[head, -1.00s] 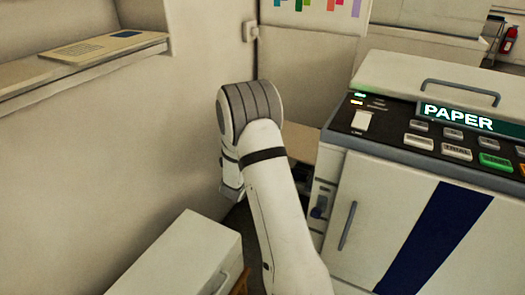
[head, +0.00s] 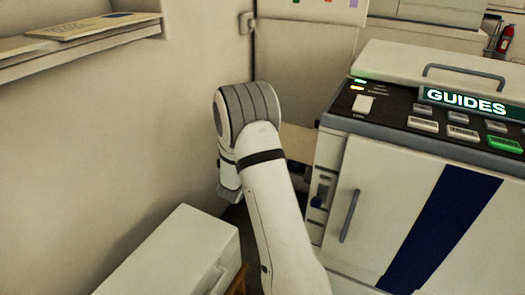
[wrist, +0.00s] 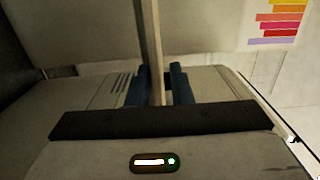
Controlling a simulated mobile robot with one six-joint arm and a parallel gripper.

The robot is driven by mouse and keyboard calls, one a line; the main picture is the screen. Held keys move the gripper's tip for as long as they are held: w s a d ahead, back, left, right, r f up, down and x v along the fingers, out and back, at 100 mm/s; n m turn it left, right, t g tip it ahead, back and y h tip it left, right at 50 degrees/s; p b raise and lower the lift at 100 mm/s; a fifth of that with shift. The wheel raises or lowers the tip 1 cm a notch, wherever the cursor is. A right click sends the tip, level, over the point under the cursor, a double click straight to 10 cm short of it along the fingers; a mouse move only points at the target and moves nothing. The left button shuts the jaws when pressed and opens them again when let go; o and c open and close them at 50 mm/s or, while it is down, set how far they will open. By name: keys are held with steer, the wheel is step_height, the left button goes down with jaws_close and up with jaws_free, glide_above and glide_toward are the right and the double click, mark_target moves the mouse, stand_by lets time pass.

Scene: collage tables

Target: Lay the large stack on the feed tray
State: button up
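My gripper is hidden in the head view behind my own arm. In the wrist view, my gripper (wrist: 160,84) has two blue fingers on either side of a thin, pale upright slab, which looks like a paper stack (wrist: 149,40) seen edge-on. It rises out of the top of the picture. The fingers appear shut on it, though a narrow dark strip shows by the right finger. I cannot judge its size. A pale flat ledge (head: 296,142) at the left side of the machine, partly behind my arm, may be the feed tray.
The white machine (head: 365,190) stands at right, with a panel display (head: 466,103) reading GUIDES. A white box-like unit (head: 170,255) is at lower left. A wall shelf (head: 70,42) holds a paper or booklet (head: 95,25). A wall closes off the left.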

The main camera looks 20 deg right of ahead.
steer(key=shift+o, duration=1.3)
steer(key=shift+f, duration=0.1)
steer(key=shift+s+a, duration=0.1)
steer(key=v, duration=0.7)
steer(key=shift+s+a+p, duration=0.15)
steer(key=shift+a+p, duration=0.1)
steer(key=shift+p, duration=0.2)
steer(key=shift+s, duration=0.1)
